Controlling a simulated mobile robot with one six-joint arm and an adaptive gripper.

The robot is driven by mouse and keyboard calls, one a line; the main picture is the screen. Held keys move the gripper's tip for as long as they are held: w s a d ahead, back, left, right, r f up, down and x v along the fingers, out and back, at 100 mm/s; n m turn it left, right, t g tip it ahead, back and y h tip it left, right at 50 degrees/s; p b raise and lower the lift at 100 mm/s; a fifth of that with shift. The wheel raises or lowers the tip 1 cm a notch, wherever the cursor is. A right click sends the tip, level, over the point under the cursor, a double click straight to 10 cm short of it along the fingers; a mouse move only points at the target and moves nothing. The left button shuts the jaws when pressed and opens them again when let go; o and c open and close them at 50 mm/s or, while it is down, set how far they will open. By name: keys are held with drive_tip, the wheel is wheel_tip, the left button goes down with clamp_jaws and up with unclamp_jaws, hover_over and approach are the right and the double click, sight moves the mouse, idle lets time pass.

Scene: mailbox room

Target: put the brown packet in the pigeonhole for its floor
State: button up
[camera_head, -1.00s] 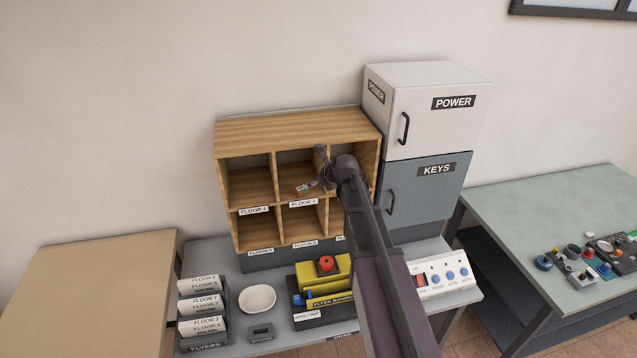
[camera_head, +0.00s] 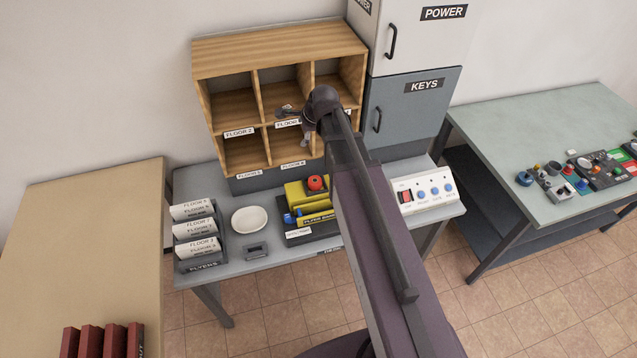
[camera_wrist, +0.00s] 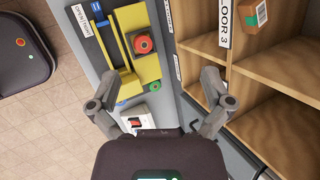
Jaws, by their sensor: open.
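The brown packet (camera_wrist: 247,17) lies in the upper middle pigeonhole of the wooden rack (camera_head: 280,48), behind the FLOOR 3 label (camera_wrist: 225,22) in the wrist view. It has a white and green label on it. In the head view I cannot make the packet out behind my gripper. My gripper (camera_wrist: 160,82) is open and empty in the wrist view, its fingers wide apart. It is outside the compartment, apart from the packet. In the head view my gripper (camera_head: 294,122) is in front of the rack's middle column.
Below are a yellow device with a red button (camera_head: 315,183), a white switch box (camera_head: 430,196), a white bowl (camera_head: 250,220) and a flyer stand (camera_head: 197,233). POWER and KEYS cabinets (camera_head: 410,110) stand right of the rack. The tan table (camera_head: 85,230) is largely clear.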

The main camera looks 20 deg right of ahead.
drive_tip(key=s+f+n+g+h, duration=0.2)
drive_tip(key=s+n+g, duration=0.3)
drive_tip(key=s+n, duration=1.4)
drive_tip(key=shift+s+a+f+h, duration=0.15)
drive_tip(key=shift+a+h, duration=0.1)
drive_tip(key=shift+h, duration=0.15)
wheel_tip(320, 180, down, 17)
drive_tip(key=b, duration=1.7)
drive_tip(key=shift+f, duration=0.2)
